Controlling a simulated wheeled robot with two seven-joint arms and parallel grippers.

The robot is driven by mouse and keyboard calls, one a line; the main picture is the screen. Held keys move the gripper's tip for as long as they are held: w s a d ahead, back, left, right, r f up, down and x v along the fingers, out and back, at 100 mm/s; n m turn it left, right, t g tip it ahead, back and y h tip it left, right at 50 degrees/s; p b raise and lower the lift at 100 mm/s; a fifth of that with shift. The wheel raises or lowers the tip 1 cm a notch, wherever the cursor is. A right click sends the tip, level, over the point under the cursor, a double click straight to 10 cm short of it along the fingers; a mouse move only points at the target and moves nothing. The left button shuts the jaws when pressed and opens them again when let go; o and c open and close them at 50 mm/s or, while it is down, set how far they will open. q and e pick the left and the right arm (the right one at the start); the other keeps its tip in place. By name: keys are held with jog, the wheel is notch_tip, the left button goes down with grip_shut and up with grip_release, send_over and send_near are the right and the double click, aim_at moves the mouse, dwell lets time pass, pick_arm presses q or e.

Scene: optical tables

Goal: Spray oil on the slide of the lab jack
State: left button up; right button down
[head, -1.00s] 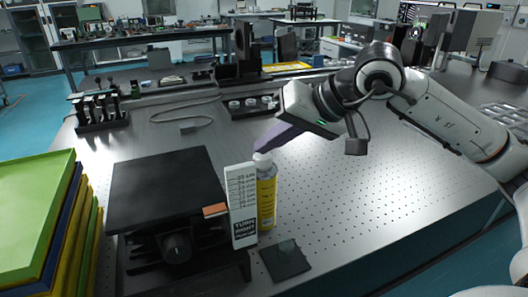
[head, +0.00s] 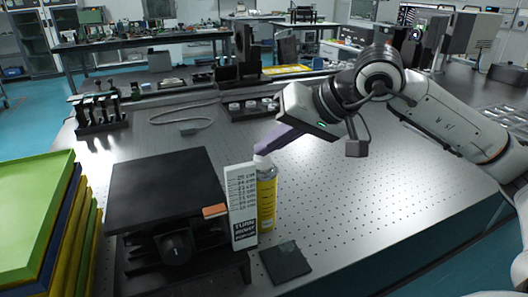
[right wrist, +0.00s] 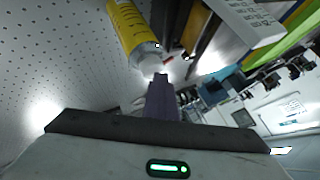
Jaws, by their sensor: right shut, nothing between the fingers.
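The lab jack (head: 165,185) is black with a flat top plate and a dark knob on its front side. A yellow spray bottle (head: 267,200) with a pale top stands upright just right of it; it also shows in the right wrist view (right wrist: 130,22). My right gripper (head: 260,151) is shut and empty, its purple fingers slanting down to the bottle's top. In the right wrist view, the fingertips (right wrist: 161,78) are at the nozzle; I cannot tell whether they touch. The jack's slide is not clearly visible. My left gripper is out of view.
A white height scale (head: 241,205) stands between jack and bottle, with an orange piece (head: 215,210) beside it. A black pad (head: 286,263) lies in front of the bottle. Stacked coloured trays (head: 35,215) are at left. The perforated table (head: 370,190) is clear at right.

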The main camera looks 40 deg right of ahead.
aim_at(269, 159)
jog(key=shift+f, duration=0.15)
notch_tip(269, 159, up, 6)
jog(key=p, duration=0.5)
jog(key=shift+r, duration=0.2)
dwell(0.4)
